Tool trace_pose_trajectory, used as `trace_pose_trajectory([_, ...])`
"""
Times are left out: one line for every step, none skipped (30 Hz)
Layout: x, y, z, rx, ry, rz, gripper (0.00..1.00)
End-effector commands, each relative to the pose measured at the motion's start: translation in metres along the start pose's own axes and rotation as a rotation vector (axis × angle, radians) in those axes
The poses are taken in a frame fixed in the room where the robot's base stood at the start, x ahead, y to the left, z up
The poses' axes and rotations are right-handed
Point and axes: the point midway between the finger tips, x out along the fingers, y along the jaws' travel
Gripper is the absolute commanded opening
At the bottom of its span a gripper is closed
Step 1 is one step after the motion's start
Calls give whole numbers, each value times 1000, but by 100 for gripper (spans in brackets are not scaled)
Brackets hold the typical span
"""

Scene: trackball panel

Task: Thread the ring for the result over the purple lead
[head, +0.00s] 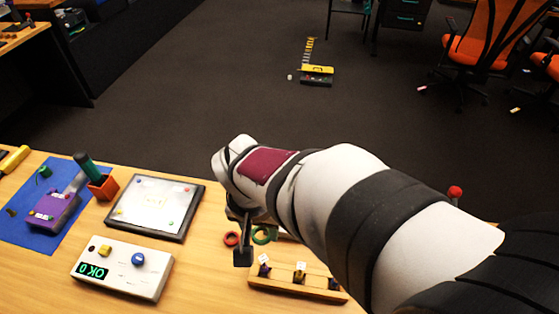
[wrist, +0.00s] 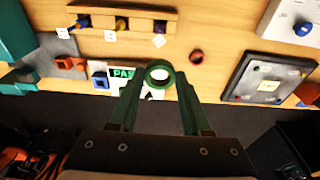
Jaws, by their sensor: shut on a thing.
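My gripper (wrist: 158,82) has green fingers and is shut on a green ring (wrist: 158,73). The ring's opening faces the wrist camera. In the head view the green ring (head: 262,235) shows beside the arm, partly hidden. A wooden rail (head: 256,284) holds several short coloured leads with small white tags. It also shows at the top of the wrist view (wrist: 135,28), clear of the ring. A red ring (head: 231,238) lies on the table beside the green one.
A white panel (head: 118,285) with a blue ball, yellow button and OK display stands at the front left. Behind it lies a dark-framed board (head: 155,207). An orange cup (head: 103,188) and a purple box (head: 52,209) on a blue mat stand farther left. A green-lettered sign (wrist: 122,75) lies near the ring.

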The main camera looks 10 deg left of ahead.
Motion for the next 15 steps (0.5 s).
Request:
trace_pose_trajectory([-3,2,9,-3,1,-1,0])
trace_pose_trajectory([-4,2,13,-1,1,-1,0])
trace_pose_trajectory([-4,4,17,-1,0,0,0])
trace_pose_trajectory([-3,4,18,-1,0,1,0])
trace_pose_trajectory([-1,4,19,0,0,1,0])
trace_pose_trajectory([3,4,20,0,-1,1,0])
trace_pose_trajectory([6,4,20,0,-2,2,0])
trace_pose_trajectory([10,4,21,-1,-2,2,0])
trace_pose_trajectory([15,4,22,0,-3,2,0])
trace_pose_trajectory([19,4,22,1,-3,2,0])
trace_pose_trajectory([23,4,23,0,-3,2,0])
trace_pose_trajectory([28,4,23,0,-3,2,0])
trace_pose_trajectory([31,4,24,1,-3,1,0])
trace_pose_trajectory([35,4,25,0,-4,2,0])
trace_pose_trajectory([39,4,25,0,-3,1,0])
